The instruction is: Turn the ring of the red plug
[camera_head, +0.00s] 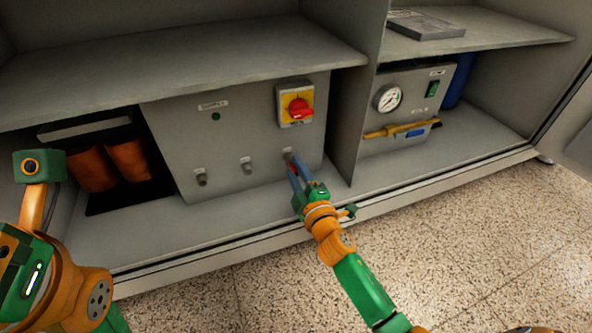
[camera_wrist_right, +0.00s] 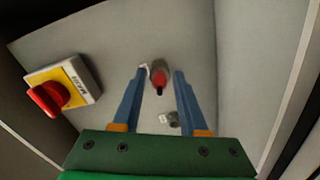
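The red plug (camera_wrist_right: 158,78) sits in the grey panel (camera_head: 235,130), with a grey ring or collar around its base. In the head view the plug is mostly hidden by my right gripper (camera_head: 294,172). My right gripper is open, with its two blue fingers pointing at the panel. In the right wrist view the plug shows between the fingertips (camera_wrist_right: 159,73), with a gap on both sides. Whether the fingertips reach as deep as the ring I cannot tell. My left arm shows at the left edge of the head view, but its fingers do not.
A red rotary switch on a yellow plate (camera_head: 296,103) is above the plug; it also shows in the wrist view (camera_wrist_right: 62,88). Two grey connectors (camera_head: 201,179) (camera_head: 247,166) stand left of the plug. A divider wall (camera_head: 353,120) is close on the right. A gauge box (camera_head: 408,105) stands beyond it.

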